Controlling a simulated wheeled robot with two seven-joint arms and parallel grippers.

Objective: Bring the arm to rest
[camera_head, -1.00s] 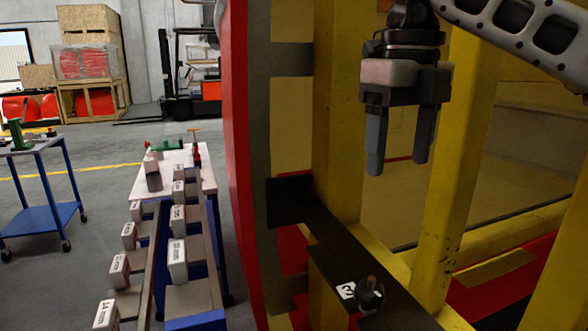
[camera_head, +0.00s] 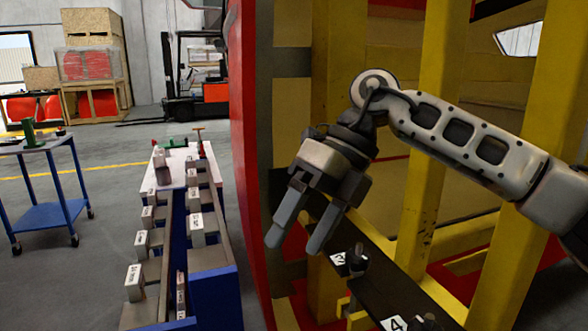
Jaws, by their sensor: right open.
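My right gripper (camera_head: 293,232) is in the middle of the head view, its arm coming in from the right. Its two grey fingers are apart, point down and to the left, and hold nothing. It hangs in front of the yellow frame (camera_head: 425,150) and the red edge (camera_head: 248,130) of the train nosecone. A dark bracket (camera_head: 385,297) with labels 3 and 4 runs below and to the right of the gripper. A dark knob (camera_head: 355,262) stands by label 3. My left gripper is not in view.
Left of the nosecone stands a long blue rack (camera_head: 212,290) with several white labelled blocks and a white-topped table (camera_head: 180,160) behind it. A blue cart (camera_head: 48,190) is at far left. A forklift (camera_head: 185,85) and crates (camera_head: 92,60) are at the back. Grey floor between is clear.

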